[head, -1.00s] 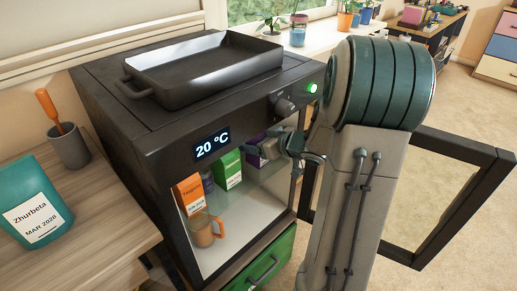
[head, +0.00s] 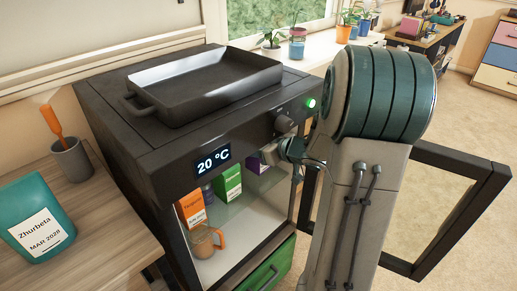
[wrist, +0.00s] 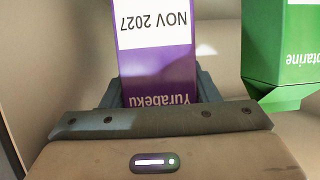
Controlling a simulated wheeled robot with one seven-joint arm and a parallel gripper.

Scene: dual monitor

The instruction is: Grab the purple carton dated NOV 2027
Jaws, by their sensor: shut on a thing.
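The purple carton (wrist: 157,75) fills the middle of the wrist view, appearing upside down, with "Yurabeku" and a white label reading NOV 2027. My gripper (wrist: 158,92) is shut on it, with a finger on each side. In the head view the purple carton (head: 253,165) is partly hidden by my gripper (head: 271,154), which reaches in through the open front of the black cabinet (head: 172,208). I cannot tell whether the carton still rests on a shelf.
A green carton (wrist: 283,45) stands close to the right in the wrist view. The open door (head: 465,215) extends to the right. A black pan (head: 205,85) sits on top.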

